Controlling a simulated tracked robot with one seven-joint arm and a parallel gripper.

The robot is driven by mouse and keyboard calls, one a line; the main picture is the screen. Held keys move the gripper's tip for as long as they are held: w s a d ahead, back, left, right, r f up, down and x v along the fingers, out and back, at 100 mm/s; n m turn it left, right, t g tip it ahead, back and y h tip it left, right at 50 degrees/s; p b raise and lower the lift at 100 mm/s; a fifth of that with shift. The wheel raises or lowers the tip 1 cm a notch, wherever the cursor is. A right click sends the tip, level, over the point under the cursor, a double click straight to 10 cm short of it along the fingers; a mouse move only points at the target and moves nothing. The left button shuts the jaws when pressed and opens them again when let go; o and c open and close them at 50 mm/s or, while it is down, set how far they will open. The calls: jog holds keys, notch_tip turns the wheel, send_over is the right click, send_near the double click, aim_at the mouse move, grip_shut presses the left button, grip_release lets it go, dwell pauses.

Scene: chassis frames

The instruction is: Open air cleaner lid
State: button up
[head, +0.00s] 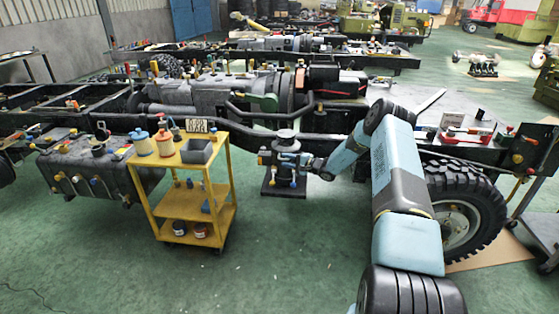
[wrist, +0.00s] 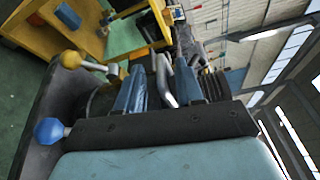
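The air cleaner (head: 284,147) is a dark upright cylinder on a black base, right of the yellow cart in the head view. Its top looks in place, though it is small there. My gripper (head: 304,161) is at its right side. In the wrist view my gripper (wrist: 160,92) has its two blue fingers apart. A bare metal bar (wrist: 165,80) shows between them, with no clear contact on both sides. A yellow-knobbed lever (wrist: 72,59) and a blue-knobbed lever (wrist: 48,131) stick out beside the fingers. The lid's edge is hard to make out.
The yellow cart (head: 193,215) with bottles and a grey bin stands close to the left. The truck chassis frame (head: 340,148) runs behind, with a large tyre (head: 465,210) to the right. The green floor (head: 300,255) in front is clear.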

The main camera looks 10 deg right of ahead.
aim_at(281, 159)
jog(key=shift+x, duration=1.8)
jog(key=c, duration=0.6)
jog(key=shift+f, duration=0.1)
grip_shut()
jog(key=shift+s+a, duration=0.1)
